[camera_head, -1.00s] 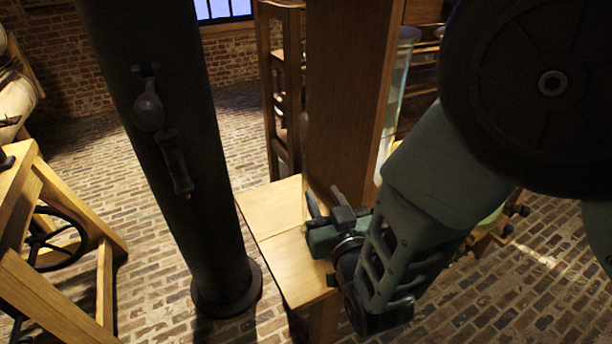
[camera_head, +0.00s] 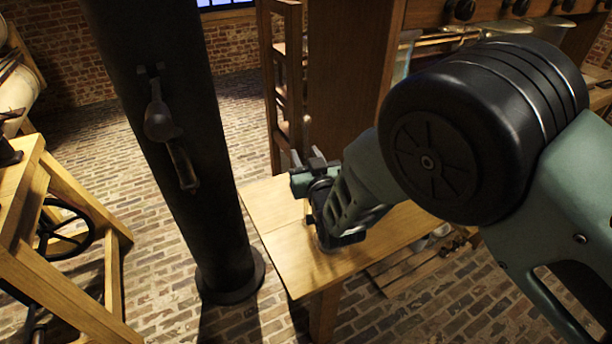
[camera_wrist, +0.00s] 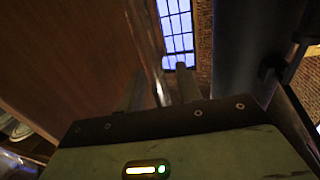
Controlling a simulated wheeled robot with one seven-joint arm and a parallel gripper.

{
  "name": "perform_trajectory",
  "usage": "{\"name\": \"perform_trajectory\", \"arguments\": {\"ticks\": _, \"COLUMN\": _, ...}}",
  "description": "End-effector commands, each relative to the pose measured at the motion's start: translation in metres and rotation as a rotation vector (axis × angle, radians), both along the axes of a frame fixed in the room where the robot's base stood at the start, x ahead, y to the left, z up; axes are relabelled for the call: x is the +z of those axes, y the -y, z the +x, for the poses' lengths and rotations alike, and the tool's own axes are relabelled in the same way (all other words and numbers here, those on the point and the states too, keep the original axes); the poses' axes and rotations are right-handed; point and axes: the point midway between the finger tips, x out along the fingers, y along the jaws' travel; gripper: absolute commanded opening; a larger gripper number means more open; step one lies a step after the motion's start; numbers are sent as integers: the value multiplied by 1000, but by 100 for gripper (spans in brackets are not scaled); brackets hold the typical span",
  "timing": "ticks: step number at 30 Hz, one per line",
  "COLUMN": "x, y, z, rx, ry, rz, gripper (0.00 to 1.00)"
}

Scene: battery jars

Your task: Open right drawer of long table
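A wooden table (camera_head: 285,240) with a light top stands in the middle of the head view, probably the long table. No drawer front or handle shows in either view. My gripper (camera_head: 307,160) is above the table's far left part, close to a tall wooden panel (camera_head: 340,90) that rises from it. In the wrist view the two fingers of my gripper (camera_wrist: 161,88) are apart with nothing between them. The same panel (camera_wrist: 70,60) fills the left of that view. My arm hides part of the tabletop.
A thick dark column (camera_head: 170,140) with a handle (camera_head: 170,135) stands just left of the table; it also shows in the wrist view (camera_wrist: 245,50). A wooden frame with a wheel (camera_head: 65,235) is at the far left. The brick floor (camera_head: 175,275) between them is open.

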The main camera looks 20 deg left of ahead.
Motion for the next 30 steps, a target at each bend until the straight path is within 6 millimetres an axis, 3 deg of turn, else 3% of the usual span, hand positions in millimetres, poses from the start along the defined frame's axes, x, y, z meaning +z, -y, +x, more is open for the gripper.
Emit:
{"name": "perform_trajectory", "arguments": {"ticks": 8, "x": -1, "y": -2, "z": 2, "rx": 0, "ry": 0, "rz": 0, "gripper": 35}}
{"name": "perform_trajectory", "arguments": {"ticks": 12, "x": 0, "y": -2, "z": 2, "rx": 0, "ry": 0, "rz": 0, "gripper": 0}}
{"name": "perform_trajectory", "arguments": {"ticks": 23, "x": 2, "y": -2, "z": 2, "rx": 0, "ry": 0, "rz": 1, "gripper": 0}}
{"name": "perform_trajectory", "arguments": {"ticks": 30, "x": 23, "y": -2, "z": 2, "rx": 0, "ry": 1, "rz": 3, "gripper": 0}}
